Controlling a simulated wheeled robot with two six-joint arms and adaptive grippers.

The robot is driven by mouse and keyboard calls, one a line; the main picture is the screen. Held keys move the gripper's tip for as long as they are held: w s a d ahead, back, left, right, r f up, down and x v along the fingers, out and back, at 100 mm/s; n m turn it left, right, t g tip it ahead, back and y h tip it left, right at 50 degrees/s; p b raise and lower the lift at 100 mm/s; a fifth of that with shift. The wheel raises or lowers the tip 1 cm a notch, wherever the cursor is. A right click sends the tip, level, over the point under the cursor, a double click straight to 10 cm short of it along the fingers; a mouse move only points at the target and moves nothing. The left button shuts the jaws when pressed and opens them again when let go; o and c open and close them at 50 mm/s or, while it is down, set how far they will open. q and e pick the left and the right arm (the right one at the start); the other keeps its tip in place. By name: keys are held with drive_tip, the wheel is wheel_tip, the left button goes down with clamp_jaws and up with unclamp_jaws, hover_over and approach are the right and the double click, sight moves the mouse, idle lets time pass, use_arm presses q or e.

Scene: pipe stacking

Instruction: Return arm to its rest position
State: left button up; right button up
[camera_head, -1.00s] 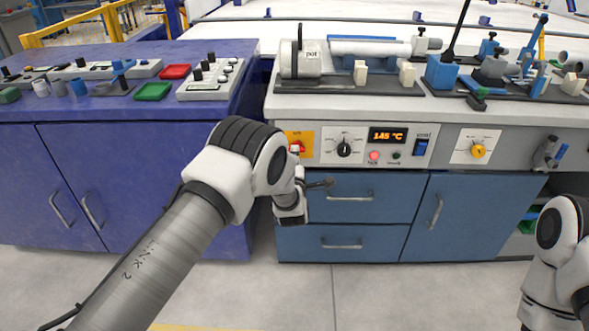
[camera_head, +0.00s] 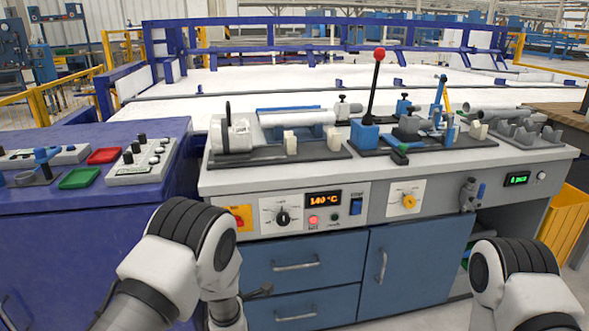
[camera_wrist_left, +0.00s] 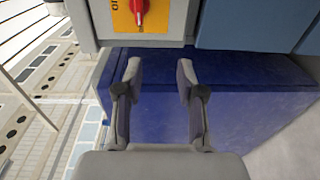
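My left arm (camera_head: 190,245) comes in at the lower left of the head view, its elbow bent in front of the workbench. Its gripper is not clearly seen there. In the left wrist view my left gripper (camera_wrist_left: 157,75) has its two fingers apart, with nothing between them. Behind the fingers are the side of a blue cabinet (camera_wrist_left: 235,90) and, above, a red switch on a yellow plate (camera_wrist_left: 139,10). My right arm (camera_head: 515,285) shows at the lower right, in front of the bench; its gripper is out of view.
The grey workbench (camera_head: 300,186) carries a cylindrical heater (camera_head: 232,135), a blue vise with a red-knobbed lever (camera_head: 376,56) and a pipe rack (camera_head: 525,133). Its display (camera_head: 323,199) reads about 140 °C. A purple cabinet (camera_head: 70,240) stands at left, a yellow bin (camera_head: 566,225) at right.

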use_arm(q)
drive_tip(key=s+a+f+m+g, duration=0.2)
drive_tip(key=s+a+f+g, duration=0.25)
drive_tip(key=s+f, duration=0.55)
drive_tip(key=s+f+m+g+h, duration=0.2)
drive_tip(key=s+f+m+g, duration=0.25)
drive_tip(key=s, duration=0.75)
drive_tip(key=s+f+m+g+h, duration=0.2)
drive_tip(key=s+f+m+g, duration=0.3)
drive_tip(key=s, duration=0.7)
drive_tip(key=s+d+m+g+h, duration=0.2)
drive_tip(key=s+d+m+g, duration=0.1)
drive_tip(key=s+m, duration=0.6)
wheel_tip(320, 180, up, 20)
drive_tip(key=p, duration=2)
drive_tip(key=shift+a+m+y+p, duration=0.25)
drive_tip(key=shift+m+y+p, duration=0.05)
drive_tip(key=shift+m, duration=0.15)
